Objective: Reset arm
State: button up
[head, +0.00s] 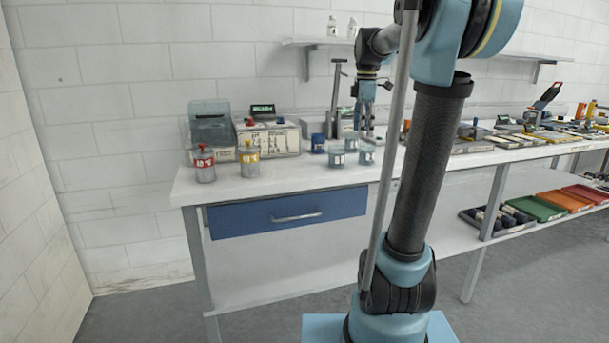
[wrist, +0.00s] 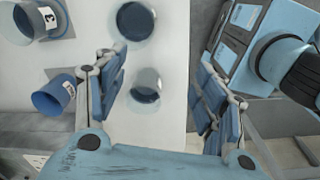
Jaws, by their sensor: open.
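My gripper (head: 366,108) is in the head view above the left part of the white workbench (head: 300,182), pointing down. In the wrist view its two blue-padded fingers (wrist: 160,88) are spread apart. Nothing is between the pads in their grip. Clear cups (head: 337,157) stand on the bench below it. In the wrist view one cup with dark contents (wrist: 145,85) lies below the gap between the fingers, and another (wrist: 136,20) is further up. My arm hides part of the bench in the head view.
Blue numbered cups (wrist: 55,95) stand left of the gripper. Red-lidded (head: 204,164) and yellow-lidded (head: 249,160) canisters and boxy machines (head: 268,136) stand on the left bench. A wall shelf (head: 305,43) is behind. Colored trays (head: 535,207) lie on the lower shelf.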

jog(key=s+f+m+t, duration=0.1)
jog(key=s+f+m, duration=1.6)
jog(key=s+f, duration=1.1)
jog(key=shift+s+a+f+m+t, duration=0.2)
jog(key=shift+s+m+t, duration=0.1)
jog(key=shift+m+t, duration=0.1)
jog(key=shift+w+f, duration=0.2)
jog(key=shift+w, duration=0.25)
